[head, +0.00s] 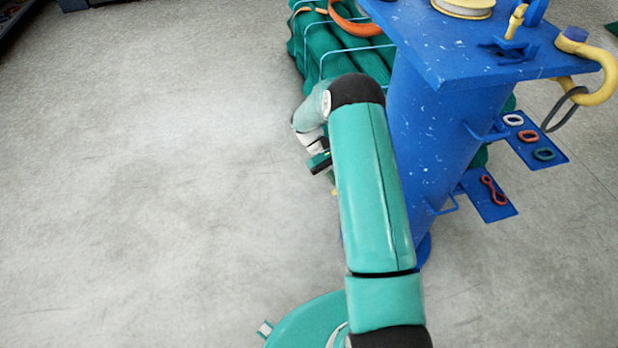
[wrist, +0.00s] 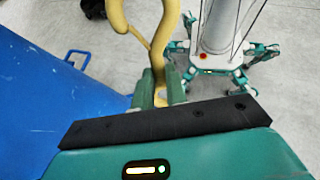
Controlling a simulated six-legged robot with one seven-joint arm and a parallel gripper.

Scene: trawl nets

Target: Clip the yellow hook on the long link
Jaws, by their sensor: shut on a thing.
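My gripper (wrist: 160,92) is shut on a yellow hook (wrist: 158,58) in the wrist view. The hook's shank sits between the two green fingers, and its curved part rises to the top edge, partly cut off. In the head view my arm hides most of the gripper, and only a small yellow bit (head: 334,191) shows below the wrist. A long grey link (head: 562,110) hangs from a large, thick yellow hook (head: 597,88) at the right side of the blue stand. The link is apart from my gripper.
The blue stand (head: 440,125) is right of my arm, with a spool (head: 464,8) on top. Coloured links lie on low blue plates (head: 528,157). A green net bundle (head: 312,50) lies behind. Grey floor on the left is clear.

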